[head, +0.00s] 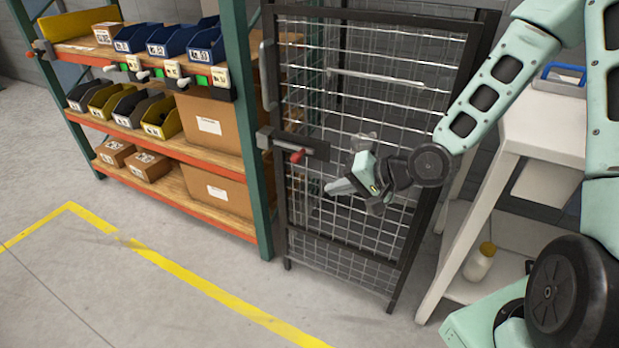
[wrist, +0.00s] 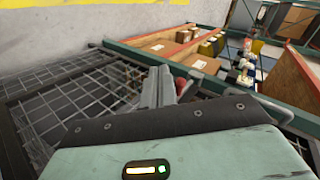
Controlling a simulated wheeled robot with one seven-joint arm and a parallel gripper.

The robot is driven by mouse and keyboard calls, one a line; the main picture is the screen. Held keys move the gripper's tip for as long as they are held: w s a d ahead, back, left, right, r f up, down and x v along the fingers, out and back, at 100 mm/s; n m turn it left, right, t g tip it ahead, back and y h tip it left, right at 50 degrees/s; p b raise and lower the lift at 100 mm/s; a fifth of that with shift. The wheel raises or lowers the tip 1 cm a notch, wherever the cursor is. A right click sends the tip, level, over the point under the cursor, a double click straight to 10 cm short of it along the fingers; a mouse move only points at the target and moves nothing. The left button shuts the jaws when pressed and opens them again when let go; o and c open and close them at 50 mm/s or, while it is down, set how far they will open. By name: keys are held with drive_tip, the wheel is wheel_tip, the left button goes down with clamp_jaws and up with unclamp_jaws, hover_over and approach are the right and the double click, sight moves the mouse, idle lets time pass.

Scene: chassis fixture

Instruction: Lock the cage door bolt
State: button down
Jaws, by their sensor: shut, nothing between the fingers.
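The cage door (head: 350,150) is a dark frame with wire mesh, standing upright beside the shelf rack. A bolt (head: 297,150) with a red knob sits on a dark plate at the door's left edge, about mid-height. My gripper (head: 328,189) is in front of the mesh, below and to the right of the bolt, apart from it in the head view. Its fingers are together and hold nothing. In the wrist view my gripper's fingers (wrist: 160,88) point toward the door edge; a reddish part, likely the bolt knob (wrist: 186,85), shows partly hidden behind them.
A rack (head: 175,150) with bins and cardboard boxes stands left of the door. A white cart (head: 545,128) with a blue-handled item on top and a bottle (head: 480,262) below stands at right. The floor in front, with yellow lines (head: 200,285), is clear.

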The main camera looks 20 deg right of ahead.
drive_tip(key=w+d+m+t+y+b, duration=0.1)
drive_tip(key=w+d+m+t+b, duration=0.2)
drive_tip(key=d+m+t, duration=0.2)
drive_tip(key=shift+d+m+t, duration=0.3)
drive_tip(key=shift+d, duration=0.3)
drive_tip(key=shift+w+f, duration=0.1)
drive_tip(key=shift+f, duration=0.05)
drive_tip(key=b, duration=0.4)
approach(294, 157)
drive_tip(key=w, duration=0.1)
drive_tip(key=w+a+f, duration=0.1)
drive_tip(key=w, duration=0.1)
drive_tip(key=w+a+f, duration=0.1)
drive_tip(key=shift+w+f, duration=0.1)
drive_tip(key=shift+w, duration=0.45)
drive_tip(key=shift+w+a+p, duration=0.4)
drive_tip(key=shift+w+a, duration=1.2)
drive_tip(key=shift+w, duration=0.05)
